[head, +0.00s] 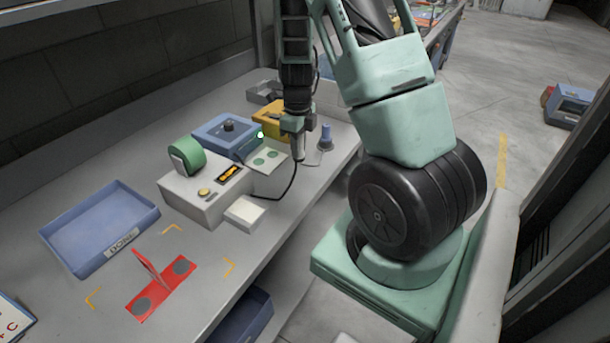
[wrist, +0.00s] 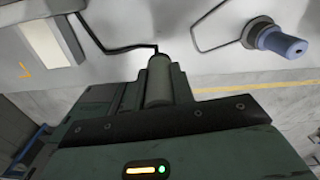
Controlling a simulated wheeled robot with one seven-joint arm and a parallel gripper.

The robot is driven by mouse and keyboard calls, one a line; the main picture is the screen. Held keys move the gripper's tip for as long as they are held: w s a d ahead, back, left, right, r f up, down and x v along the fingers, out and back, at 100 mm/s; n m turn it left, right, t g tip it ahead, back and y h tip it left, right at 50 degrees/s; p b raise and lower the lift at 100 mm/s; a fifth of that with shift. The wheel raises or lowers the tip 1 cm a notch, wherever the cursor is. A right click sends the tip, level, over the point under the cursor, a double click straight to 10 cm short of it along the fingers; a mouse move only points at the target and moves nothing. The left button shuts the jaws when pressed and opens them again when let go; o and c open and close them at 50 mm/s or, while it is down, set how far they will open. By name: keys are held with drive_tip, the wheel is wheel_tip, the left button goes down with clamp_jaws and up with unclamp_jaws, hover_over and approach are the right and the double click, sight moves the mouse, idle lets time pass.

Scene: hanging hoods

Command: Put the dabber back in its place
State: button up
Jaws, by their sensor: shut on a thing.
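My gripper (head: 299,128) is shut on a slim grey cylinder (wrist: 158,82) with a black cable, held pointing down above the bench. In the head view the cylinder's lower end (head: 300,150) shows below the jaws. Its cable runs to the white instrument box (head: 205,193). A blue-topped, bottle-like piece (head: 326,136) stands on the bench just right of my gripper, apart from it; it also shows in the wrist view (wrist: 282,42), beside a wire loop (wrist: 205,35). I cannot tell for sure which of these is the dabber.
A blue box with a knob (head: 222,132), a yellow box (head: 270,118) and a pale plate with green discs (head: 265,158) stand near my gripper. A green roll (head: 187,153) sits on the instrument box. A blue tray (head: 85,220) and red plate (head: 165,287) lie nearer.

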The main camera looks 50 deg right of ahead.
drive_tip(key=shift+f+p, duration=0.3)
drive_tip(key=shift+f, duration=3.2)
drive_tip(key=shift+f, duration=0.15)
drive_tip(key=o, duration=0.8)
